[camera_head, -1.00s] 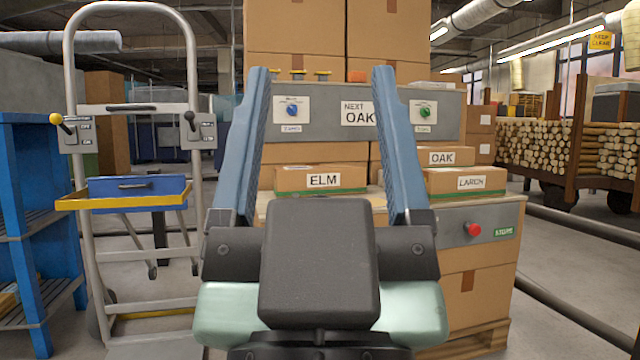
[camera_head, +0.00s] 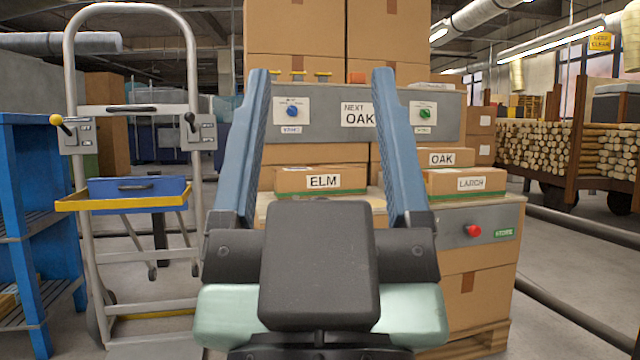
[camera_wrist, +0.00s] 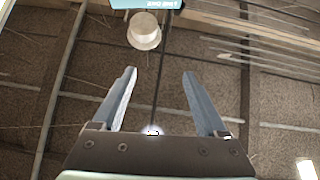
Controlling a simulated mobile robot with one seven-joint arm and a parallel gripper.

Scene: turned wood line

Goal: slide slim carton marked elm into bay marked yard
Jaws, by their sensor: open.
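A slim brown carton marked ELM (camera_head: 322,181), with a green stripe along its base, lies on the bench beyond my gripper. My gripper (camera_head: 320,75) is open and empty. Its two blue fingers rise on either side of the ELM carton in the head view, and the carton appears apart from them. In the wrist view my gripper (camera_wrist: 160,75) points toward the ceiling with nothing between its fingers. I see no bay marked yard in a label that I can read.
Cartons marked OAK (camera_head: 445,158) and LARCH (camera_head: 468,183) sit right of the ELM carton. A grey panel (camera_head: 330,128) reading NEXT OAK, with blue and green knobs, stands behind. A red button (camera_head: 473,230) is on the bench front. A trolley (camera_head: 185,220) and blue rack (camera_head: 30,200) stand left.

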